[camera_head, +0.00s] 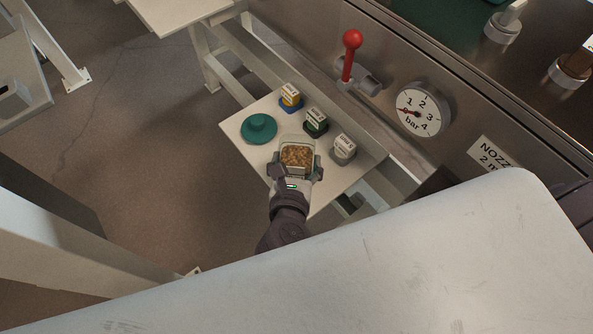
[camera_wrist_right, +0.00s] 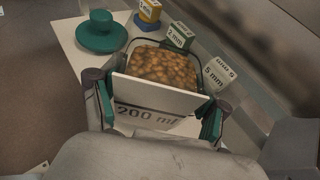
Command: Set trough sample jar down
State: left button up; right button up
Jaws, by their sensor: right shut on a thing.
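The trough sample jar (camera_head: 296,156) is a clear square-sided jar full of brown grains. It is at the near edge of a small white shelf (camera_head: 236,126). My right gripper (camera_head: 294,172) is shut on the jar, with a finger on each side. In the right wrist view the jar (camera_wrist_right: 163,68) appears upright between the green-padded fingers (camera_wrist_right: 158,115), its "200 ml" label facing the camera. I cannot tell whether its base touches the shelf. A round green lid with a knob (camera_head: 258,128) lies on the shelf to the left. My left gripper is not in view.
Three small labelled blocks, yellow-blue (camera_head: 290,98), dark green (camera_head: 316,122) and grey (camera_head: 343,149), stand along the back of the shelf. Behind are a steel panel with a red-knobbed lever (camera_head: 352,42) and a pressure gauge (camera_head: 421,109). A pale surface (camera_head: 400,260) fills the lower right.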

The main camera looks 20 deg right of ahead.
aim_at(296, 172)
jog(key=shift+f+b, duration=1.2)
jog(key=shift+f, duration=0.65)
jog(key=shift+f, duration=0.15)
jog(key=o, duration=1.3)
jog(key=shift+o, duration=0.2)
jog(key=shift+s+r, duration=0.1)
jog(key=shift+r, duration=0.2)
jog(key=p+v, duration=0.2)
jog(key=v, duration=0.9)
jog(key=shift+s, duration=0.35)
